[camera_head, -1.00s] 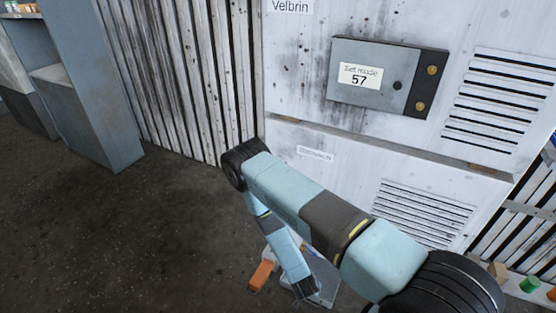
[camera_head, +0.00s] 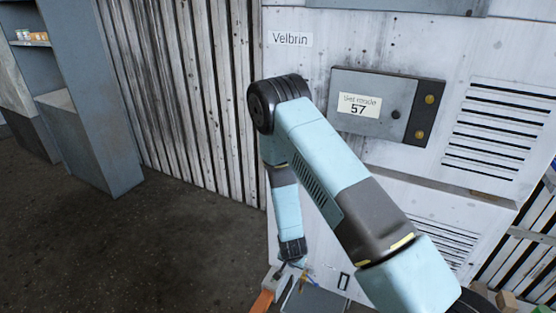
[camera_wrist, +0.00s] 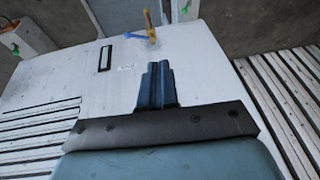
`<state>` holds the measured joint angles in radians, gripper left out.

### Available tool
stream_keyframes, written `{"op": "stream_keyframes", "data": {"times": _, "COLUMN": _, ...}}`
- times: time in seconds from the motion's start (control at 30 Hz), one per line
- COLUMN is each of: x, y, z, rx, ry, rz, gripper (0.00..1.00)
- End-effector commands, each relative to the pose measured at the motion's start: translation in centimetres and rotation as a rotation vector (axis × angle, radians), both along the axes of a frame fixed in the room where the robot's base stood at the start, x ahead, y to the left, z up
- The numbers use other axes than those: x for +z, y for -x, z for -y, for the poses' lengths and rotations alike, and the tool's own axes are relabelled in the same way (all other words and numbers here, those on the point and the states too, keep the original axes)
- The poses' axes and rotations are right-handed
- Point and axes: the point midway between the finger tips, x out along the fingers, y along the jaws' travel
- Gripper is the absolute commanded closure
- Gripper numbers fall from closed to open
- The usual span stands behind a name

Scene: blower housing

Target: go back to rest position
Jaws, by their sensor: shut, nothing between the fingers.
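My gripper (camera_wrist: 157,88) shows in the wrist view with its dark blue fingers together and nothing between them. Behind the fingers is a pale panel with a dark slot (camera_wrist: 105,58). In the head view my arm is bent, with its elbow high in front of the white housing (camera_head: 300,75) and its forearm hanging down. The wrist end is low, near the bottom edge of the picture, above or beside small items there. The fingertips are too small to make out in that view.
A grey control box (camera_head: 375,100) reading 57 is on the housing, left of a vent (camera_head: 495,125). An orange item (camera_head: 263,301) lies below my wrist. A grey cabinet (camera_head: 90,120) stands left by a slatted wall (camera_head: 175,100). The floor (camera_head: 120,250) at left is clear.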

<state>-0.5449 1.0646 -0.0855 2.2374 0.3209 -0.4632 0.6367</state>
Motion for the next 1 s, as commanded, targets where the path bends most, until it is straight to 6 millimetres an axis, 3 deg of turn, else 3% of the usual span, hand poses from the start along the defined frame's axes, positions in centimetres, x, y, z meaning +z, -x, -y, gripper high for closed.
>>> {"op": "stream_keyframes", "data": {"times": 0.03, "x": 1.8, "y": -0.9, "z": -0.2, "rx": 0.001, "ry": -0.012, "rz": 0.003, "gripper": 1.0}}
{"op": "stream_keyframes", "data": {"times": 0.2, "x": 7.0, "y": -2.7, "z": -0.3, "rx": 0.02, "ry": -0.039, "rz": -0.002, "gripper": 1.0}}
{"op": "stream_keyframes", "data": {"times": 0.5, "x": 16.4, "y": -4.7, "z": 0.3, "rx": 0.063, "ry": -0.076, "rz": -0.001, "gripper": 1.0}}
{"op": "stream_keyframes", "data": {"times": 1.0, "x": 31.8, "y": -4.4, "z": 3.8, "rx": 0.154, "ry": -0.104, "rz": 0.023, "gripper": 1.0}}
